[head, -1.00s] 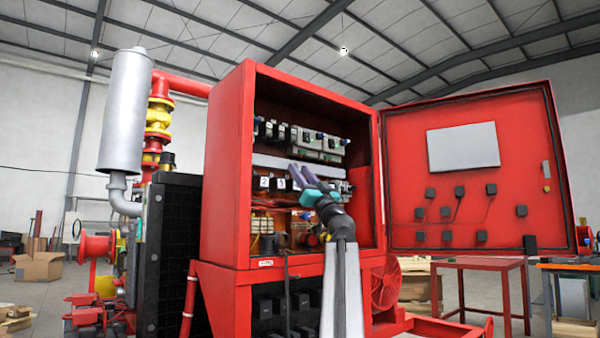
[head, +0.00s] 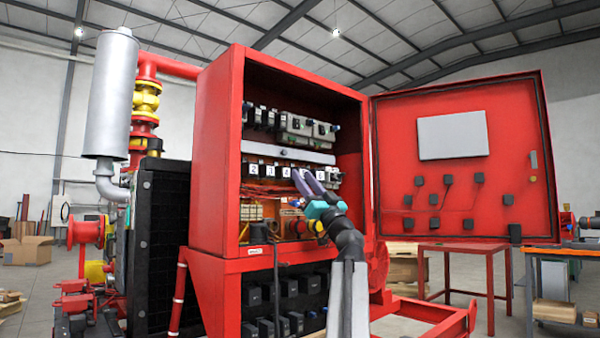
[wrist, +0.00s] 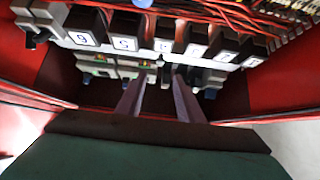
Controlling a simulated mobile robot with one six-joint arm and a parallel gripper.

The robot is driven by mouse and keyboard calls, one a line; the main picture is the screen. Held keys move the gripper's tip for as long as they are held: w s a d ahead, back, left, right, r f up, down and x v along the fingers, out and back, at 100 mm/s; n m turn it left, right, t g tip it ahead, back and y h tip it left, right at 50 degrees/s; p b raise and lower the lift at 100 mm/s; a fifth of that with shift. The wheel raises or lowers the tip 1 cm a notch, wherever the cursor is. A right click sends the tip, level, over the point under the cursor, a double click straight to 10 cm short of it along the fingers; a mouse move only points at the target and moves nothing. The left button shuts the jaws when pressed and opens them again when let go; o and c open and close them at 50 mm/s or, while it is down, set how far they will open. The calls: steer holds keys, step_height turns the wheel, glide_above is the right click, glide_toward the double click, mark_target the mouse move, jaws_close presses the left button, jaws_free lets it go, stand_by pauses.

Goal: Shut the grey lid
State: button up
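My gripper (head: 304,180) reaches into the open red cabinet (head: 217,150), in front of the row of black numbered modules (head: 265,171). In the wrist view its two purple fingers (wrist: 158,98) are apart with nothing between them. The numbered modules (wrist: 124,42) lie beyond the fingertips there, with their labels upside down. I cannot pick out a grey lid for certain. A light grey strip (head: 285,152) runs across the cabinet above the modules, and grey devices (head: 305,128) sit on the upper row. My gripper hides part of the lower shelf.
The cabinet's red door (head: 400,190) stands wide open to the right, with a pale panel (head: 453,135) on it. Red wires (wrist: 230,15) run beside the modules. A red table (head: 455,247) stands behind, under the door. A silver cylinder (head: 110,95) stands left of the cabinet.

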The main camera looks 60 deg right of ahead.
steer(key=shift+p+v, duration=0.3)
steer(key=shift+v, duration=1.45)
